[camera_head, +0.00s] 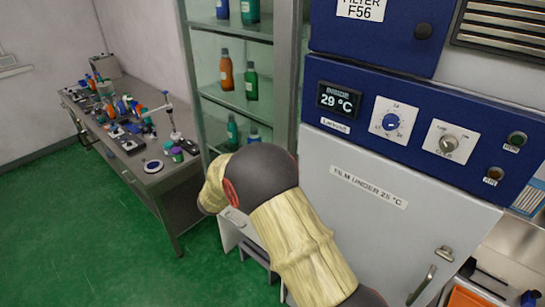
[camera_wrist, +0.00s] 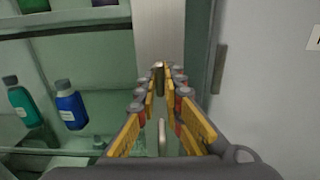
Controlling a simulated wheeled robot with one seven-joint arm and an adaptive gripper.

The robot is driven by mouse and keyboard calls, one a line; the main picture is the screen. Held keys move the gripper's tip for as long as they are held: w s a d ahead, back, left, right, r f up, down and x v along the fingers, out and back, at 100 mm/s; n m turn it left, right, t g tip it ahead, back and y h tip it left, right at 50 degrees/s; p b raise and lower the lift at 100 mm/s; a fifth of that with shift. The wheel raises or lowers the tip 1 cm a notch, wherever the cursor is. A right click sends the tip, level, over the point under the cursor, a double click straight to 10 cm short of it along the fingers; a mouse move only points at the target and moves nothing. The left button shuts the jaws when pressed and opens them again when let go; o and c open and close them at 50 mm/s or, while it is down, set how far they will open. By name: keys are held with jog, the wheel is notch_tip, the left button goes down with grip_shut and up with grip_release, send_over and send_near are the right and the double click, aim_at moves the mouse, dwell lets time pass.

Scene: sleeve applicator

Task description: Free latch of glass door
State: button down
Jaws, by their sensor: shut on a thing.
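The glass-door cabinet (camera_head: 235,95) stands left of the white machine in the head view. Its light door frame (camera_wrist: 160,30) runs upright ahead of my gripper in the wrist view. My gripper (camera_wrist: 158,72) has its yellow-padded fingers converging on a small metal piece at the frame, which appears to be the latch (camera_wrist: 159,80). The fingertips hide most of it. A pale upright handle-like piece (camera_wrist: 162,138) shows lower, between the fingers. In the head view my arm covers the gripper and the latch.
Bottles (camera_head: 226,70) stand on the cabinet shelves; a blue one (camera_wrist: 70,105) shows close by on the left in the wrist view. The white machine door (camera_head: 350,185) is close on the right. A cluttered bench (camera_head: 155,180) stands left, with clear green floor before it.

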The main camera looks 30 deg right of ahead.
dwell(0.3)
jog(key=c, duration=2)
grip_release()
jog(key=shift+o, duration=0.4)
jog(key=v, duration=1.2)
